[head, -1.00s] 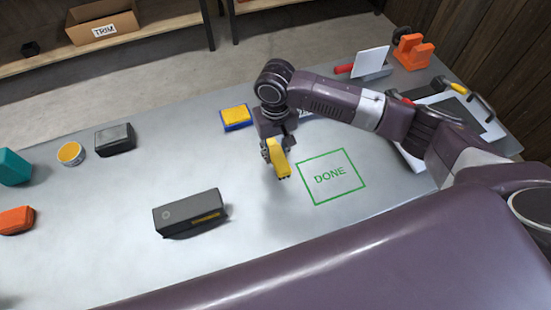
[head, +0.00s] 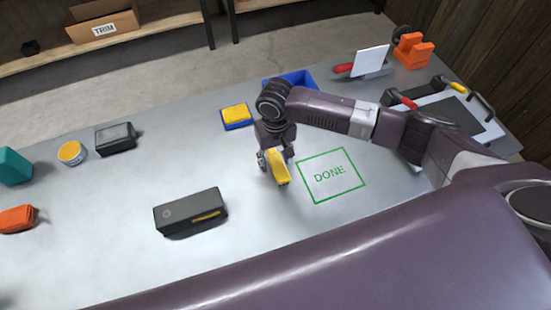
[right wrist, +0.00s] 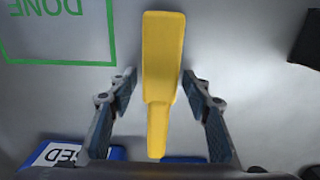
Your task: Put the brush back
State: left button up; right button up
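The yellow brush (head: 279,168) is at the left of the green DONE outline (head: 333,176) and looks to be on or very near the grey table. In the right wrist view the brush (right wrist: 162,70) stretches between the fingers, its narrow handle end toward the gripper and its wide end away. My right gripper (head: 275,163) is open around the brush, with gaps on both sides; these also show in the right wrist view (right wrist: 159,80). The bristles are hidden. My left gripper is not in view.
A blue bin (head: 297,78) stands partly behind my right arm. A yellow-and-blue sponge (head: 236,116) lies left of the arm. A black box (head: 190,212) is at the front left. An orange object (head: 412,50) and a tray with handles (head: 487,133) are at the right.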

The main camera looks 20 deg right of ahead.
aim_at(276, 159)
jog(key=shift+r, duration=0.1)
notch_tip(276, 159, up, 12)
jog(key=shift+b, duration=0.3)
dwell(0.3)
jog(key=shift+s, duration=0.1)
dwell(0.4)
